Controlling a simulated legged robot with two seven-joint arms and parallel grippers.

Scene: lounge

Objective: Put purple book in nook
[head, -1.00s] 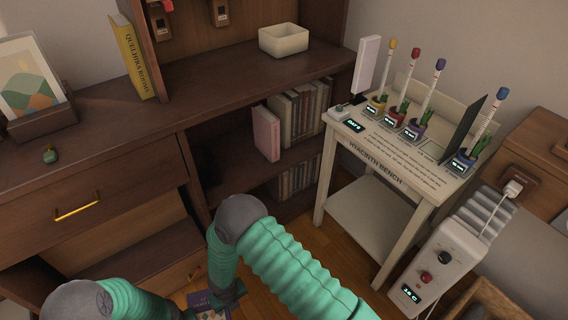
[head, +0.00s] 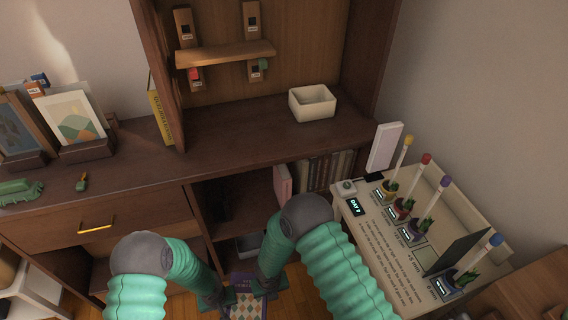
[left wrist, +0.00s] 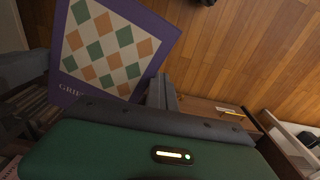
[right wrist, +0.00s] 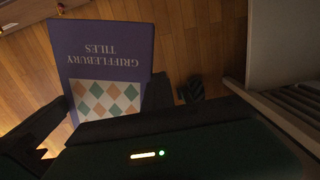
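The purple book (head: 245,283), with a checked diamond cover, is low at the bottom of the head view, between my two hands. The right wrist view shows its cover (right wrist: 108,60), upside down, reading "GRIFFLEBURY TILES". The left wrist view shows its diamond pattern and purple border (left wrist: 152,25). A dark open nook (head: 240,205) lies under the cabinet top, left of a pink book (head: 283,182).
A row of books (head: 325,170) fills the right of the shelf. A cream bin (head: 312,103) stands on the cabinet top. A white bench (head: 385,265) with plants stands at right. Drawers (head: 95,228) are at left. Wooden floor (left wrist: 240,50) shows around the book.

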